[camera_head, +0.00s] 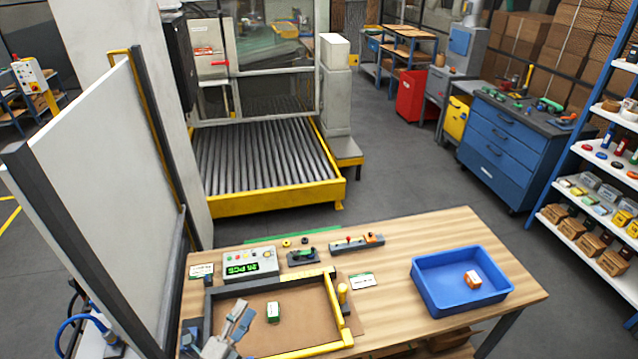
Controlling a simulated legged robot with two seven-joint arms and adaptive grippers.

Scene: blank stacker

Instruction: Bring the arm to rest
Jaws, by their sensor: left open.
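My left gripper (240,315) is at the lower left of the table, over the left part of a framed brown work area (300,300). It is open, and I see nothing between its fingers. A small green and white box (273,312) sits in the framed area, just right of the gripper and apart from it. An orange and white box (473,281) is in the blue tray (430,290) at the right of the table. My right gripper is not in view.
The wooden table (390,253) has bare room between frame and tray. A counter box with a green display (250,265) and small tools stand behind the frame. A pale panel (95,170) rises at the left. A roller conveyor (265,160) is behind the table.

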